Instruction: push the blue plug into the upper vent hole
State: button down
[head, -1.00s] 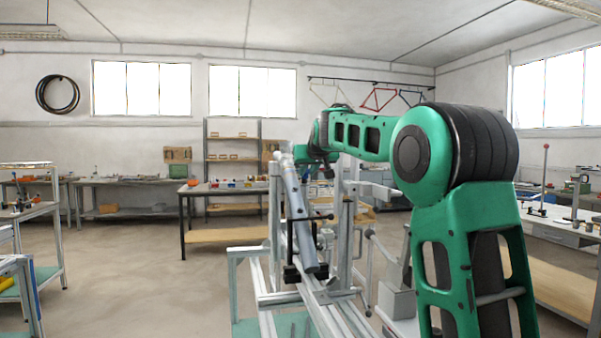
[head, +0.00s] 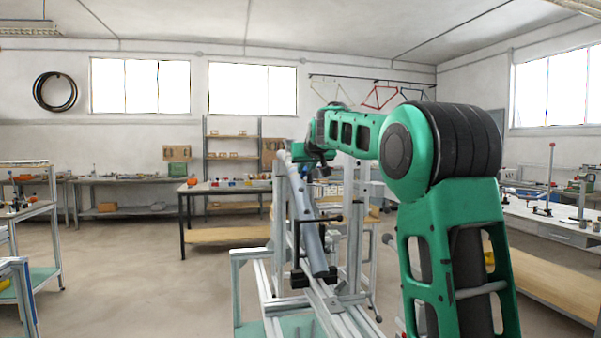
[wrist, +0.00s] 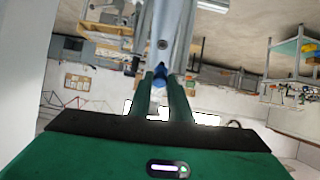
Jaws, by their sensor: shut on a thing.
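The silver-grey tube (head: 309,235) stands tilted in the frame jig in the head view. Its surface also shows in the wrist view (wrist: 164,22), with one small dark hole (wrist: 163,44). My gripper (wrist: 161,82) is shut on the blue plug (wrist: 160,74), which shows between the fingertips close against the tube. The wrist picture is upside down, so the plug is higher on the tube than the visible hole. The upper vent hole is not visible, and I cannot tell whether the plug is in it. In the head view my gripper (head: 312,157) is by the tube's upper end; the plug is not clear there.
Metal posts and rails of the jig (head: 355,230) stand close around the tube, with a dark clamp (head: 300,278) at its lower end. A workbench (head: 225,190) stands behind. A shelf cart (head: 30,215) is at the left, with open floor between.

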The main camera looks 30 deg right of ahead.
aim_at(303, 176)
jog(key=shift+w+d+f, duration=0.15)
jog(key=shift+f, duration=0.05)
jog(key=shift+w+d+f, duration=0.3)
jog(key=shift+w+f, duration=0.45)
jog(key=shift+f, duration=0.2)
jog(key=shift+w+d+f, duration=0.25)
jog(key=shift+w+f, duration=0.5)
jog(key=shift+f, duration=0.15)
jog(key=shift+s+f, duration=0.1)
jog(key=shift+s, duration=0.05)
dwell(0.9)
jog(key=shift+w+d+f, duration=0.25)
jog(key=shift+w+f, duration=0.4)
jog(key=shift+f, duration=0.2)
dwell(0.6)
jog(key=c, duration=1.5)
grip_release()
jog(key=shift+c, duration=0.2)
jog(key=v, duration=1)
jog(key=shift+s, duration=0.25)
jog(key=shift+w+r, duration=0.1)
